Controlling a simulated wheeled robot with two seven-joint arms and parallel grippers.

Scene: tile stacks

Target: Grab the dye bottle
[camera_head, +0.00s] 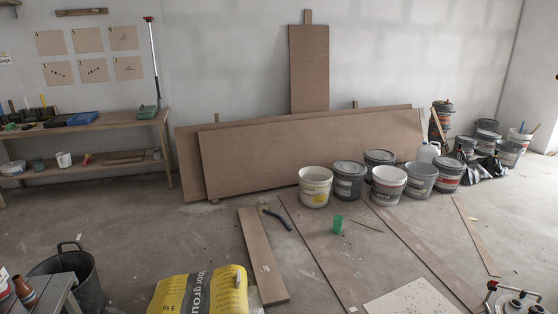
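No item in view is clearly marked as a dye bottle. A reddish-brown bottle-like item (25,291) stands on a grey bench (57,286) at the lower left, cut close to the picture's edge. A pale item with red marks is partly visible beside it at the left edge. A white jug (428,152) stands among the buckets at the right. I cannot tell which of these, if any, is the dye bottle. Neither of my grippers is in view.
A dark bucket (88,283) stands beside the bench. A yellow grout bag (170,296) lies at the bottom. Boards (262,255) and a green cup (337,224) are on the floor. Several buckets (315,187) line the right side. Bare floor lies at the centre left.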

